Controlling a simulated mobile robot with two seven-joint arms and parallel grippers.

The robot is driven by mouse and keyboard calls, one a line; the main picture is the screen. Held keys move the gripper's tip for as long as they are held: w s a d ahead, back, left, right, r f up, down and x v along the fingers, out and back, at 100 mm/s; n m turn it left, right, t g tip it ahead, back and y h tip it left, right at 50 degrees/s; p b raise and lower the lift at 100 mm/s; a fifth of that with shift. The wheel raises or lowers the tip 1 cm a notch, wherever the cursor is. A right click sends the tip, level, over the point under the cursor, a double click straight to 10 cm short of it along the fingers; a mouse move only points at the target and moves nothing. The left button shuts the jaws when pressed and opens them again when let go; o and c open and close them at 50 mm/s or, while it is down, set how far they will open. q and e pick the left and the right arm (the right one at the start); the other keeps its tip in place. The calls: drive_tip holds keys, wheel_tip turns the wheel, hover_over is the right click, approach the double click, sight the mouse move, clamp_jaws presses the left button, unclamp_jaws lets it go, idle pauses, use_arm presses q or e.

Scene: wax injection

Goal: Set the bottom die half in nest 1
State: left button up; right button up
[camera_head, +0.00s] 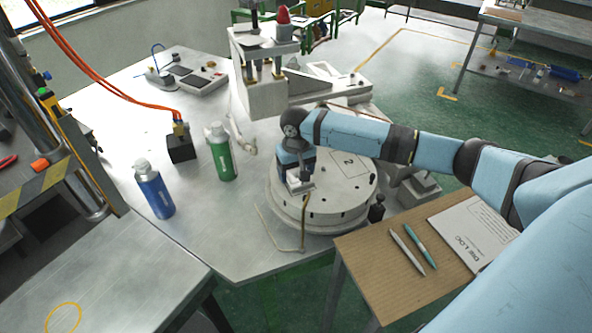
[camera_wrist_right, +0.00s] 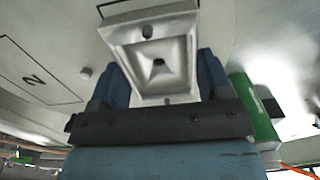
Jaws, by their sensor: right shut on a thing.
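The bottom die half (camera_wrist_right: 180,82) is a light metal block with a square recess and a small dark hole in its middle. It sits between the blue fingers of my right gripper (camera_wrist_right: 161,78), which is shut on it. In the head view my right gripper (camera_head: 299,178) points down over the left part of the round turntable (camera_head: 345,205), with the die half (camera_head: 300,187) at its tip. I cannot tell whether the block touches the turntable. A nest outline marked 2 (camera_head: 349,162) lies to the right. Nest 1's marking is not readable. My left gripper is not in view.
A green bottle (camera_head: 220,155) and a blue bottle (camera_head: 154,190) stand left of the turntable. A press-like machine (camera_head: 262,95) stands behind it. A brown side table (camera_head: 385,275) with two pens and a paper (camera_head: 470,232) is at front right. A hooked rod (camera_head: 303,225) stands at the turntable's front.

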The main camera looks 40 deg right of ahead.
drive_tip(key=o, duration=1)
drive_tip(key=shift+f, duration=0.1)
drive_tip(key=shift+o, duration=0.2)
wheel_tip(320, 180, up, 12)
drive_tip(key=b, duration=0.1)
